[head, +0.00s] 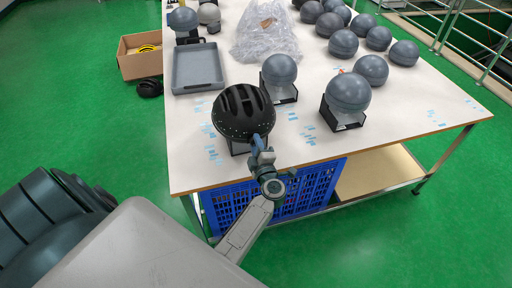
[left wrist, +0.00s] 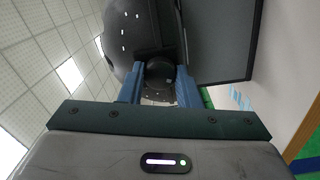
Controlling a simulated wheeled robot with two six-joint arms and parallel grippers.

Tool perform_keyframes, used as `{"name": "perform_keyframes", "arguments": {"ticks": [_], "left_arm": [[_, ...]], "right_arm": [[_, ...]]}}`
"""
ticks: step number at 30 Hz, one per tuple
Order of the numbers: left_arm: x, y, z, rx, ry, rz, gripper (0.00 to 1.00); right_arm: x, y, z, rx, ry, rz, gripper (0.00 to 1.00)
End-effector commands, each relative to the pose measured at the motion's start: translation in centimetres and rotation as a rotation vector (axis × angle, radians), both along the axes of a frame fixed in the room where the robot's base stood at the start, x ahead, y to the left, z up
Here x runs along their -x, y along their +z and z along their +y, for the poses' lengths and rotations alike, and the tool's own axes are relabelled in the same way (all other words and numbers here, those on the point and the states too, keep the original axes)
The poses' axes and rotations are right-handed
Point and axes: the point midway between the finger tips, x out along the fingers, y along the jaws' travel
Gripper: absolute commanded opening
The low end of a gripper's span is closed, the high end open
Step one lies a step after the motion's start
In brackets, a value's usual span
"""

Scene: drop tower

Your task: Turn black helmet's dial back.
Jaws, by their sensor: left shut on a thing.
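The black helmet (head: 243,112) sits on a black stand at the near edge of the white table. In the left wrist view the helmet (left wrist: 134,35) fills the upper middle, beside the dark stand (left wrist: 222,40). Its round black dial (left wrist: 160,72) lies between the blue fingers of my left gripper (left wrist: 160,88), which is shut on it. In the head view my left gripper (head: 261,146) reaches up to the helmet's near side, and the dial is hidden there. My right gripper is not in view.
Grey balls on black stands, such as the near one (head: 348,92), stand to the right. A grey tray (head: 197,68) and a clear plastic bag (head: 266,35) lie behind. A blue crate (head: 318,186) is under the table's front edge. Blue-white labels dot the tabletop.

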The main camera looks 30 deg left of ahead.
Motion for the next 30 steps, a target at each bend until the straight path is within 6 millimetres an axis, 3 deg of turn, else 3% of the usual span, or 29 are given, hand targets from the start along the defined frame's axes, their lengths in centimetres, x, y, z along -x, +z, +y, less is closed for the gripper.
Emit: {"name": "perform_keyframes", "arguments": {"ticks": [15,30], "left_arm": [[0.0,-0.1,0.0,0.216,-0.01,-0.262,0.07],[0.0,0.0,0.0,0.257,-0.012,-0.312,0.07]], "right_arm": [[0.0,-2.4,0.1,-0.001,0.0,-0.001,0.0],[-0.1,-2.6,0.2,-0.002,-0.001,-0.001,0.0]]}}
